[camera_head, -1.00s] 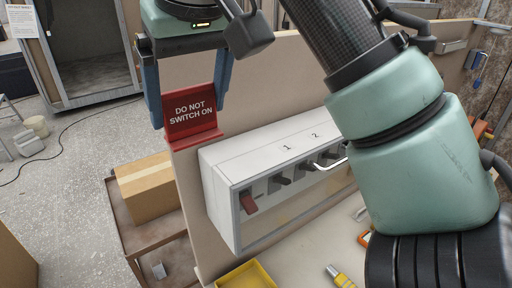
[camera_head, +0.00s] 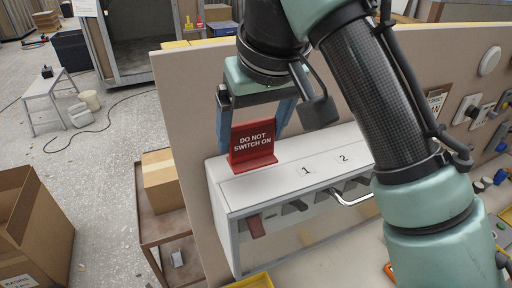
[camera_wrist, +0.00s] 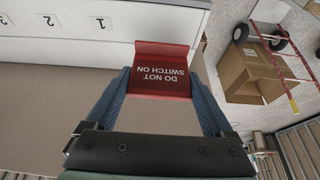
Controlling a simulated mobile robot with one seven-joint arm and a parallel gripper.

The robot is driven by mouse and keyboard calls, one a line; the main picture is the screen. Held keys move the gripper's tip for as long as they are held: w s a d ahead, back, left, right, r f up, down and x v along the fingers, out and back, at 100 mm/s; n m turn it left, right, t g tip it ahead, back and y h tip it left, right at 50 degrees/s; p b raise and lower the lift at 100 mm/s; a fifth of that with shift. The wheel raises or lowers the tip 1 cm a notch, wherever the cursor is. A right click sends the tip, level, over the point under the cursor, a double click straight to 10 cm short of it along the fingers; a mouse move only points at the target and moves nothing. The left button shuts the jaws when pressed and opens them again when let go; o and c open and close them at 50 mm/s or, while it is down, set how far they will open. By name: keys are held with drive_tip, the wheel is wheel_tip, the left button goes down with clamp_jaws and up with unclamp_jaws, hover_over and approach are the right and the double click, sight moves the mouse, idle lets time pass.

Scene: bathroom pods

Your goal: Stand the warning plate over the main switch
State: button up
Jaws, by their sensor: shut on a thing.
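The red warning plate (camera_head: 254,144), marked "DO NOT SWITCH ON", is upright between the blue fingers of my gripper (camera_head: 252,138). It also shows in the wrist view (camera_wrist: 161,70), with my gripper (camera_wrist: 160,84) shut on its sides. The plate's foot is at the left end of the white switch box's top (camera_head: 290,170); I cannot tell whether it touches.
A beige panel (camera_head: 185,110) stands behind the box. A bent metal handle (camera_head: 350,199) sticks out of the box front. A brown trolley (camera_head: 150,225) with a cardboard box (camera_head: 162,180) stands at left. Wall fittings (camera_head: 470,108) are at right.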

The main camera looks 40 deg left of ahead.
sight(253, 151)
drive_tip(key=shift+f+p, duration=0.35)
drive_tip(key=shift+f, duration=1.5)
drive_tip(key=o, duration=1.1)
drive_tip(key=b+v, duration=0.1)
drive_tip(key=v, duration=1.1)
drive_tip(key=shift+s+d, duration=0.1)
